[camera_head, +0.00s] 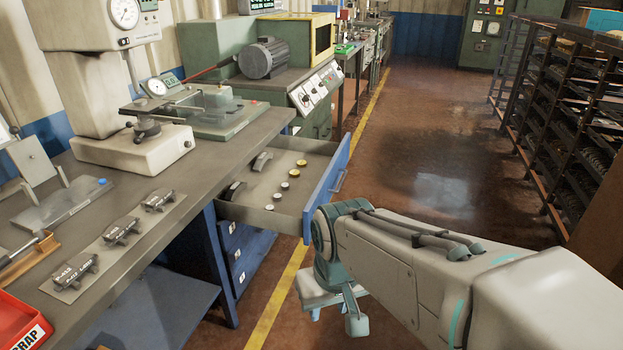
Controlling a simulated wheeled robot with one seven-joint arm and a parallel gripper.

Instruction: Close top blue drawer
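The top blue drawer (327,190) is pulled out from under the workbench. Its blue front with a handle faces right, toward the aisle. Inside the grey tray lie brake shoes (262,162) and several small round parts. My arm comes in from the lower right, and its wrist is close to the near end of the drawer front; I cannot tell if they touch. My gripper (357,324) seems to be low, below and in front of the drawer; its fingers are mostly hidden or too unclear to show whether they are open.
More blue drawers (238,248) sit shut below the open one. The workbench (200,208) holds a gauge stand (132,150), metal parts and a red scrap bin (20,325). A rack (560,120) stands at the right. The aisle floor between is clear.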

